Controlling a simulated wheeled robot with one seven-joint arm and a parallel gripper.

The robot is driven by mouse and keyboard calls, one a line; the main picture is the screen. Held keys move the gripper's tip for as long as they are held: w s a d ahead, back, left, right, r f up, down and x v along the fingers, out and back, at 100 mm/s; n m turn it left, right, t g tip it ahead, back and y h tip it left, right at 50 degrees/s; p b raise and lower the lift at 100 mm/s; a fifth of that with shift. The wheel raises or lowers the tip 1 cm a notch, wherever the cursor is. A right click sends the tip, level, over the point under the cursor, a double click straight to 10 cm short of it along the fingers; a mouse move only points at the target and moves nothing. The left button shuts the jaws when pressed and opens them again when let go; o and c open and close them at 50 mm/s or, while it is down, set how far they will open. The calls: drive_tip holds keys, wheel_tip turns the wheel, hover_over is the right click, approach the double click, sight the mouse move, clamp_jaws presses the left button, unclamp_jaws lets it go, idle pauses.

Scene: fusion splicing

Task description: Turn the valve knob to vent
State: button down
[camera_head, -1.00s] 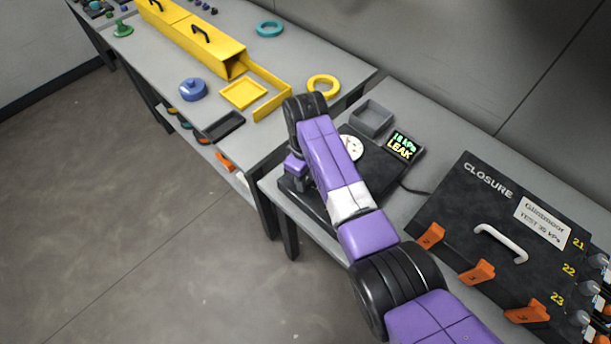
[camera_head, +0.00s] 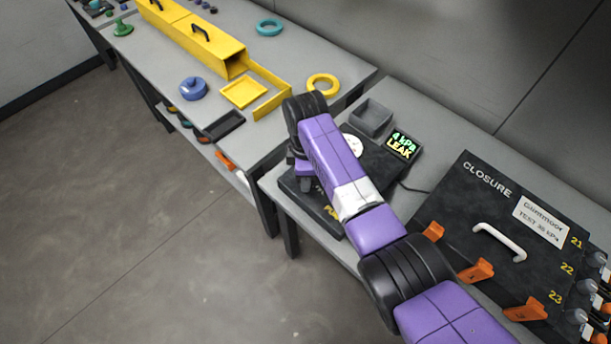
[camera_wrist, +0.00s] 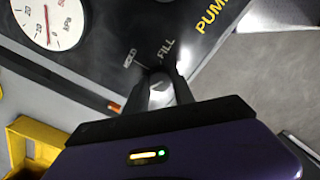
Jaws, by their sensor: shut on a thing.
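The valve knob (camera_wrist: 158,94) is a grey knob on the dark pump panel (camera_wrist: 115,50). My gripper (camera_wrist: 158,82) is shut on it in the wrist view. The labels HOLD and FILL show just beyond the knob; no VENT label is visible, and the knob's exact pointing direction is unclear. In the head view my gripper (camera_head: 304,182) is over the left part of the pump unit (camera_head: 328,212), with the knob hidden. The white gauge (camera_wrist: 58,20) has a red needle. The display (camera_head: 402,144) reads 4 kPa LEAK.
A grey open box (camera_head: 371,104) stands behind the pump unit. The black closure case (camera_head: 470,205) with orange latches and a white handle is at right. Yellow trays and a yellow ring (camera_head: 323,79) are on the far table. Floor at left is clear.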

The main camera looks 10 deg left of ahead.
drive_tip(key=shift+a+r, duration=0.1)
idle(0.3)
drive_tip(key=c, duration=1.1)
unclamp_jaws()
drive_tip(key=shift+o, duration=0.2)
wheel_tip(320, 180, up, 8)
drive_tip(key=shift+f+b, duration=0.1)
drive_tip(key=shift+b, duration=0.3)
